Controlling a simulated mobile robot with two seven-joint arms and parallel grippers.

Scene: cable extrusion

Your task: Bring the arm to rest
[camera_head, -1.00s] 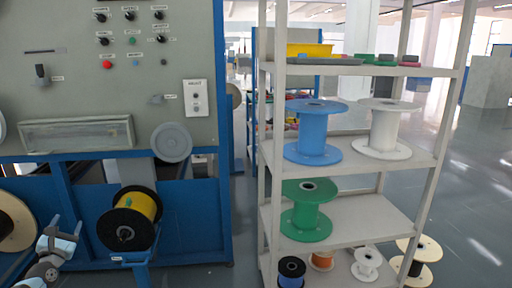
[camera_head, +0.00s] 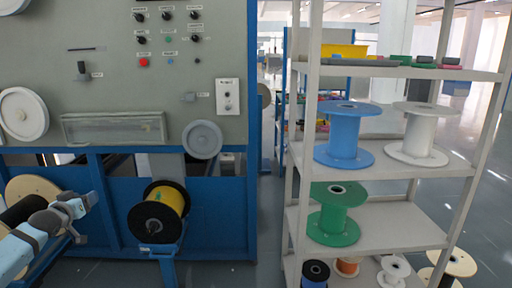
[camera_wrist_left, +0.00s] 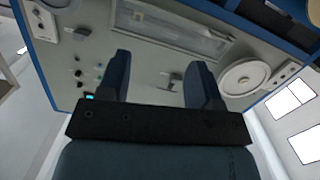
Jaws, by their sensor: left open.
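My left gripper (camera_head: 84,203) shows at the lower left of the head view, at the end of my light blue and grey arm. It is in front of the blue lower frame of the machine, left of the black and yellow spool. In the left wrist view its two dark fingers (camera_wrist_left: 162,80) stand apart with nothing between them. The grey control panel (camera_wrist_left: 150,55) lies beyond the fingers. My right gripper is in neither view.
The machine (camera_head: 120,75) fills the left. A black and yellow spool (camera_head: 160,212) sits low on it. A shelf rack (camera_head: 400,228) on the right holds a blue spool (camera_head: 344,137), a white spool (camera_head: 418,135) and a green spool (camera_head: 334,214). Floor shows between machine and rack.

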